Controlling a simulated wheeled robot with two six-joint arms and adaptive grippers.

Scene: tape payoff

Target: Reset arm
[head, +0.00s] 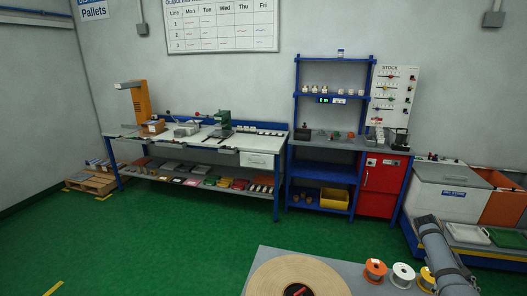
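A large tan reel of tape (262,282) lies flat on a grey table top (262,254) at the bottom of the head view, and the frame's lower edge cuts it off. Its hub is dark with a red mark. A grey tubular link of my own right arm rises at the lower right, past the yellow spool. No gripper fingers show on it. My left arm does not show. Neither gripper is in view.
An orange spool (375,271), a white spool (402,276) and a yellow spool (427,279) stand right of the reel. A workbench (184,143), blue shelving (297,100), a red cabinet (381,184) and bins (447,194) line the back. Green floor (160,240) at left is clear.

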